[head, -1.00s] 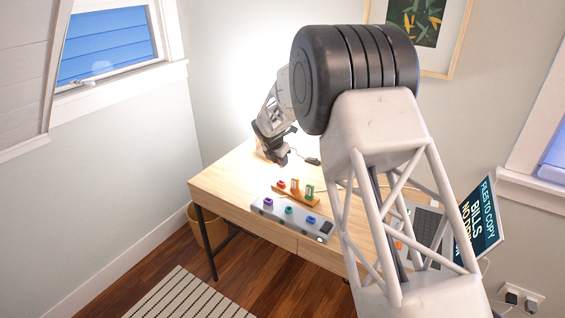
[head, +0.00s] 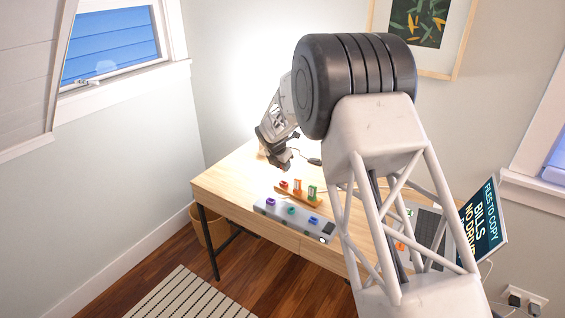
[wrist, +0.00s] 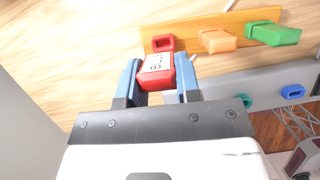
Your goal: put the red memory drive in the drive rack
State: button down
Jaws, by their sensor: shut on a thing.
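The red memory drive (wrist: 155,79), with a white printed label, is between the blue fingers of my gripper (wrist: 158,88) in the wrist view. My gripper is shut on it. The drive rack (wrist: 195,27) is a wooden bar on the desk, just beyond the drive. Its red socket (wrist: 163,43) looks empty and lies just past the drive's far end. An orange drive (wrist: 216,40) and a green drive (wrist: 272,34) stand in the rack. In the head view my gripper (head: 281,163) is behind the rack (head: 290,196); the held drive cannot be made out there.
A grey hub (head: 262,209) with purple, teal and blue sockets lies along the desk's front edge, before the rack. A laptop (head: 424,226) and a sign (head: 483,222) stand to the right, partly behind my arm. The desk's left part (head: 225,183) is clear.

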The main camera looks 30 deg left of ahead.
aim_at(285, 182)
jog(key=shift+f, duration=1.75)
jog(key=shift+f, duration=1.25)
dwell(1.1)
jog(key=c, duration=0.7)
grip_release()
jog(key=shift+c, duration=0.2)
jog(key=v, duration=0.7)
jog(key=shift+s+r, duration=0.15)
jog(key=shift+r, duration=0.15)
